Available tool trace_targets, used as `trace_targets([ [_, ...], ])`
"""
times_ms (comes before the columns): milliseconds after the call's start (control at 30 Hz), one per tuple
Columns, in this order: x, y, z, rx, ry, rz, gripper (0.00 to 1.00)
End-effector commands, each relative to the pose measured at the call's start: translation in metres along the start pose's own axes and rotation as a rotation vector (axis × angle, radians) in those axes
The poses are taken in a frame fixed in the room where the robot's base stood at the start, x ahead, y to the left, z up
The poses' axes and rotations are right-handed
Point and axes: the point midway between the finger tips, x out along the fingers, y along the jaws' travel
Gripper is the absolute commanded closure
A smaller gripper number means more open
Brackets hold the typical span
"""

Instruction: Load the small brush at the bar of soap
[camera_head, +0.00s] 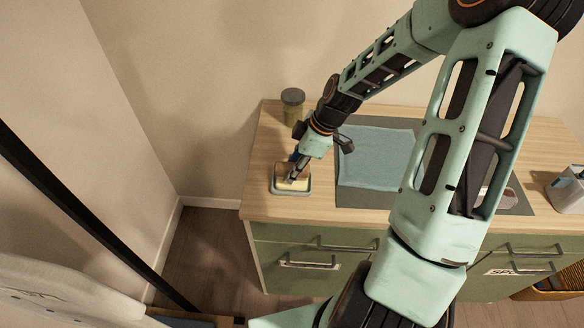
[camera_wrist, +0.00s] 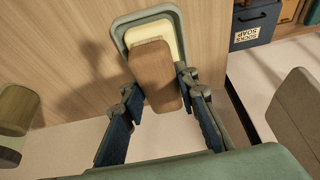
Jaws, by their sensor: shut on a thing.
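My gripper (camera_wrist: 158,90) is shut on the small brush (camera_wrist: 155,75), whose brown wooden back faces the wrist camera between the two fingers. The pale yellow bar of soap (camera_wrist: 148,27) lies in a grey-green dish (camera_wrist: 118,40) under the far end of the brush. The brush covers much of the soap, and its bristles are hidden, so I cannot tell whether they touch it. In the head view my gripper (camera_head: 296,170) points down over the soap (camera_head: 292,184) and its dish (camera_head: 278,192), near the counter's left front edge.
A lidded jar (camera_head: 292,106) stands behind the dish on the wooden counter (camera_head: 262,165). A blue-grey cloth (camera_head: 378,160) lies to the right on a darker grey surface. A light holder (camera_head: 568,192) stands at the far right. Green drawers (camera_head: 310,262) are below.

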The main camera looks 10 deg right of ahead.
Motion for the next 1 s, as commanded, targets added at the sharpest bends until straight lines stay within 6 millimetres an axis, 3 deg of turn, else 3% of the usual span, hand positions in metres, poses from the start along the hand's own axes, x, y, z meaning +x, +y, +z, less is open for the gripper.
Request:
trace_targets([
  [1000, 0.0078, 0.0, 0.0032, 0.0, 0.0, 0.0, 0.92],
])
